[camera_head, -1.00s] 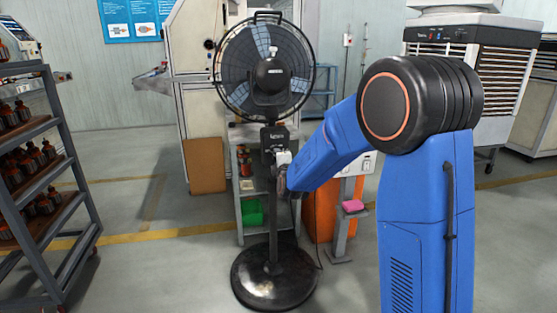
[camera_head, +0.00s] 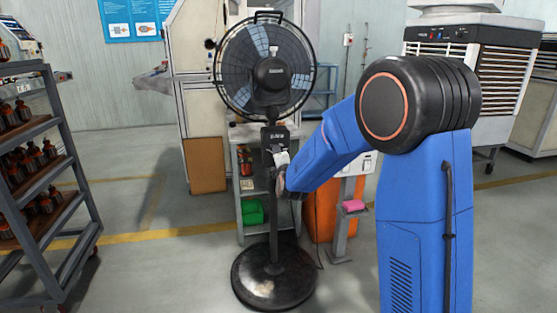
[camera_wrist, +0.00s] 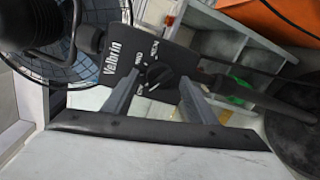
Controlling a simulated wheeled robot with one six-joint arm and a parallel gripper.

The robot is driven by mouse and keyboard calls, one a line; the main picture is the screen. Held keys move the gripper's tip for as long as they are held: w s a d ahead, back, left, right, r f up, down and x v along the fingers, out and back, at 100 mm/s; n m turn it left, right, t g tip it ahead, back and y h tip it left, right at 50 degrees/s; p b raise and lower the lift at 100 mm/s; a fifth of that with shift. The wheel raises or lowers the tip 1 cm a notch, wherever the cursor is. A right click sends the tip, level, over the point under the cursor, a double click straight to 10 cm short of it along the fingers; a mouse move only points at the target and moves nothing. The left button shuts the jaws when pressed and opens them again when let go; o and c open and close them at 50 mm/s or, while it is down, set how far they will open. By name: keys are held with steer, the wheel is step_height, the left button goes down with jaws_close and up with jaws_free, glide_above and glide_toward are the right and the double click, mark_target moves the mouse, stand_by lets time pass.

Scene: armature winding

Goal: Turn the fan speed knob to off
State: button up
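The fan (camera_head: 268,72) is a black pedestal fan with a round wire cage, standing on a round black base. Its control box (camera_head: 275,136) is on the pole below the cage; in the wrist view the box (camera_wrist: 120,60) carries white lettering and a dial. The fan speed knob (camera_wrist: 158,75) is a round black knob with a light mark; I cannot tell surely which setting it points at. My gripper (camera_wrist: 160,80) is open, one finger on either side of the knob, and contact is not clear. In the head view my gripper (camera_head: 281,158) is at the control box, partly hidden by my arm.
A small grey shelf (camera_head: 241,180) with a green bin (camera_head: 252,212) is behind the fan pole. A white air cooler (camera_head: 470,70) stands at the right. The floor left of the fan is clear.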

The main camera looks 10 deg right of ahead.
steer(key=s+r, duration=0.1)
steer(key=s, duration=1.6)
steer(key=shift+s+a+r, duration=0.15)
steer(key=shift+a+r, duration=0.1)
steer(key=shift+a, duration=0.15)
steer(key=s+d+f+m+g, duration=0.1)
steer(key=s+m+g, duration=0.3)
steer(key=s, duration=0.9)
steer(key=s+d+f+m+g, duration=0.2)
steer(key=s+d+m+g, duration=0.2)
steer(key=s+m, duration=0.5)
steer(key=s+d+f+m+g, duration=0.2)
steer(key=s+m, duration=0.5)
steer(key=s, duration=1)
steer(key=shift+d+g+y, duration=0.4)
steer(key=shift+d+g, duration=0.2)
steer(key=shift+g, duration=0.5)
steer(key=shift+s, duration=0.1)
steer(key=shift+c, duration=0.4)
